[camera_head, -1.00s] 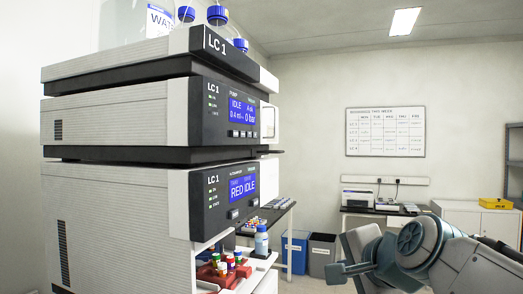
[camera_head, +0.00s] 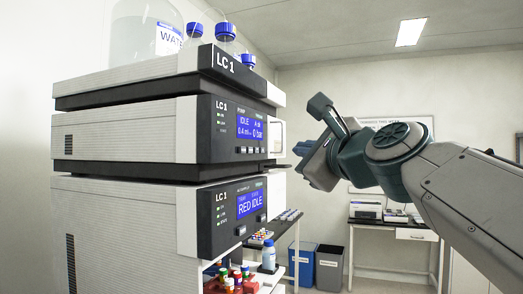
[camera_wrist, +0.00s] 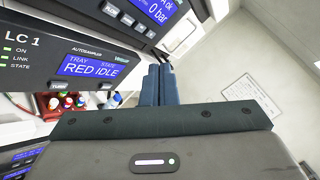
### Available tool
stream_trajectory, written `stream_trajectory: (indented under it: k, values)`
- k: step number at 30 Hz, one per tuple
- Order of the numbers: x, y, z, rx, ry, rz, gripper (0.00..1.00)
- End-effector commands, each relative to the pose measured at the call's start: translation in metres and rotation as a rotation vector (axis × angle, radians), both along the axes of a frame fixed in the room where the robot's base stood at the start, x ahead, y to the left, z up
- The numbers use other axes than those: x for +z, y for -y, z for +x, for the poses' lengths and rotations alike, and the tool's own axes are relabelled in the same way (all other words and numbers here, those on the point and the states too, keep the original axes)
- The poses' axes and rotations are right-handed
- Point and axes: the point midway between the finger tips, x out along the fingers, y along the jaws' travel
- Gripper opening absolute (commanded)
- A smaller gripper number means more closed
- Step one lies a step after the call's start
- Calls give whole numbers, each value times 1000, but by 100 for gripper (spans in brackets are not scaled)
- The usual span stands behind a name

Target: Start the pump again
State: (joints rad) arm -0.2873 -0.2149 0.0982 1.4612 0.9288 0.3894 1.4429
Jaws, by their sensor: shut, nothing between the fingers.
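The pump (camera_head: 215,125) is the middle unit of the LC 1 stack. Its blue screen (camera_head: 250,128) reads IDLE, 0.4 ml and 0 bar, and a row of small buttons (camera_head: 250,150) sits below it. In the wrist view part of the pump screen (camera_wrist: 160,8) shows at the top, with buttons (camera_wrist: 128,18) beside it. My gripper (camera_head: 300,149) is raised to the right of the pump front, apart from it. In the wrist view my gripper (camera_wrist: 158,72) has its blue fingers together with nothing between them.
The autosampler (camera_head: 212,215) below reads RED IDLE and has an open bay with coloured-cap vials (camera_head: 235,280). Bottles with blue caps (camera_head: 225,32) stand on top of the stack. Bins (camera_head: 329,266) and a bench (camera_head: 395,222) are behind. A whiteboard hangs on the back wall.

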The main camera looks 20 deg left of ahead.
Motion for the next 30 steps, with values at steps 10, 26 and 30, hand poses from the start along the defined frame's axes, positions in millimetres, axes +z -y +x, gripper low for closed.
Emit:
stream_trajectory:
  k: [10,26,30]
  values:
    - [3,-42,3,2,-2,-3,0]
    - [0,-85,7,0,0,-2,0]
    - [0,-85,7,-1,1,-2,0]
